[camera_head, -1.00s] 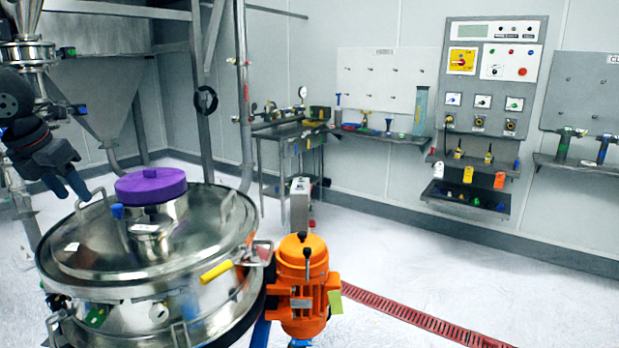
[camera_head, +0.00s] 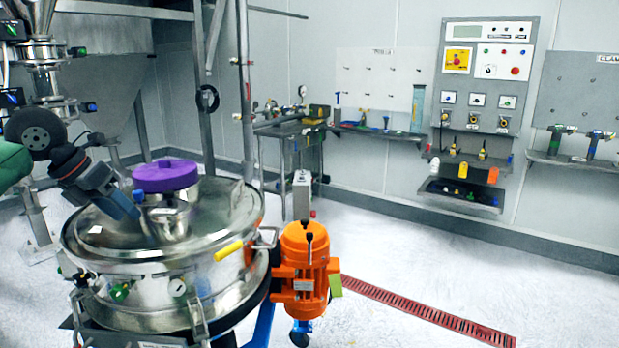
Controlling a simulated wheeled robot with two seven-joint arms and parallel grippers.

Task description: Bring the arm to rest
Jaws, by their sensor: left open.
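My left gripper (camera_head: 130,205) hangs at the left, over the near left part of the round steel sifter lid (camera_head: 205,230). Its fingers point down and to the right, and it holds nothing that I can see. I cannot tell whether the fingertips touch the lid. The purple cap (camera_head: 166,177) sits on the sifter's central neck, just right of and behind the gripper. My right gripper is not in view.
An orange motor (camera_head: 303,260) stands against the sifter's right side, near a yellow-handled clamp (camera_head: 229,250). A wall control panel (camera_head: 486,75) and tool shelves are far back. The white floor at right is open, with a red drain grate (camera_head: 430,313).

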